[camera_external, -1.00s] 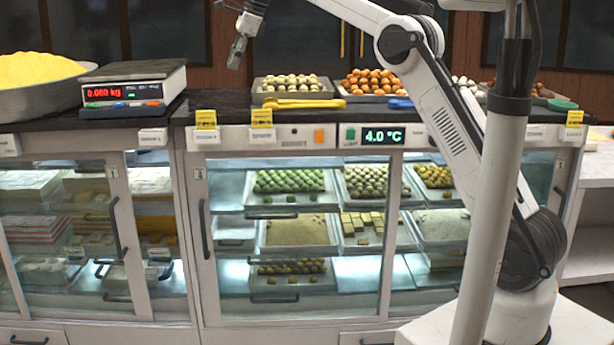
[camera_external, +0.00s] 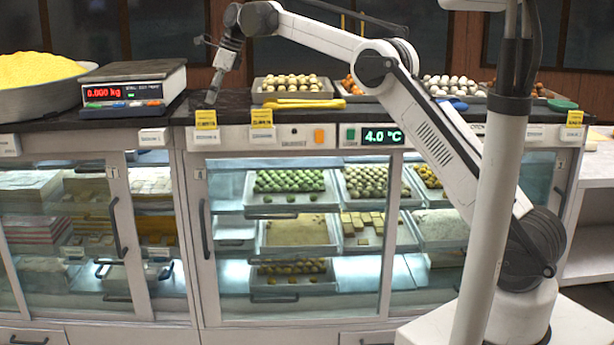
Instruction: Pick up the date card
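Small yellow cards with print too small to read stand along the counter's front edge: a left one (camera_external: 206,119), a second one (camera_external: 261,118) and a far right one (camera_external: 574,118). I cannot tell which is the date card. My gripper (camera_external: 211,97) points down just above and behind the left yellow card, and in the picture its tips are close to the card's top edge. I cannot tell whether it touches the card or whether its fingers are open. Nothing is visibly held.
A scale (camera_external: 132,88) stands left of the gripper. A tray of pale sweets (camera_external: 291,84) with yellow tongs (camera_external: 304,104) in front is to the right. A bowl of yellow grains (camera_external: 38,72) is far left. The glass display case (camera_external: 295,240) is below.

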